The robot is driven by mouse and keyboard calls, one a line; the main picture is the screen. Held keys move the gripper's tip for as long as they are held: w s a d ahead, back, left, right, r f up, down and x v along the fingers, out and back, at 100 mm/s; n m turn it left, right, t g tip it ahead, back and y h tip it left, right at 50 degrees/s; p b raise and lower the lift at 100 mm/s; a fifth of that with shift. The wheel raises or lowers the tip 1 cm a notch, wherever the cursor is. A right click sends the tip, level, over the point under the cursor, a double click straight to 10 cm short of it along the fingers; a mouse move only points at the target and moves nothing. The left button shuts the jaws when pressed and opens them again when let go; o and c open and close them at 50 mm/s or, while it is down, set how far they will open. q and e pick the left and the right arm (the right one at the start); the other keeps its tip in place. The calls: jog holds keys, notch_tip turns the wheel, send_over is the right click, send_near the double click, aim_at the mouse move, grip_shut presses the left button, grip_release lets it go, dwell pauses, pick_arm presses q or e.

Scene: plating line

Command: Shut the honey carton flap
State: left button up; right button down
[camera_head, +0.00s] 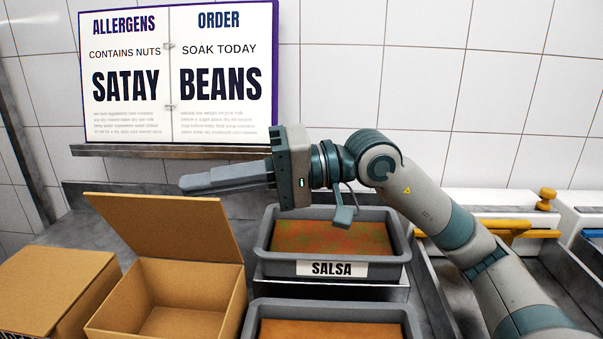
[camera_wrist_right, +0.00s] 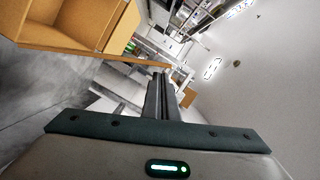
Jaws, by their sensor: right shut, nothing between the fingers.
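An open brown carton (camera_head: 168,292) stands at the lower left of the head view, its inside empty as far as I see. Its flap (camera_head: 165,225) stands up and leans back from the far edge. No honey label is readable on it. My right gripper (camera_head: 184,184) is shut and empty, pointing left, with its fingertips just above the flap's top edge in the picture; I cannot tell whether they touch it. In the wrist view the shut fingers (camera_wrist_right: 160,78) show, with a brown carton (camera_wrist_right: 75,22) at the upper left. My left gripper is out of view.
A closed brown carton (camera_head: 48,285) stands left of the open one, its label cut off. A grey salsa tray (camera_head: 262,255) is to the right, with another tray (camera_head: 335,306) in front. A sign board (camera_head: 172,118) stands on a wall shelf (camera_head: 180,150) behind.

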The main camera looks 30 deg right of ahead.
pick_arm(q)
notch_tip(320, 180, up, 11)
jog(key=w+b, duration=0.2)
jog(key=b, duration=0.3)
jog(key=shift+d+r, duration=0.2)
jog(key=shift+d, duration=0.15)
pick_arm(e)
jog(key=v, duration=1.4)
pick_arm(q)
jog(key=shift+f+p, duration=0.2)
jog(key=shift+p, duration=0.15)
pick_arm(e)
jog(key=shift+w, duration=0.1)
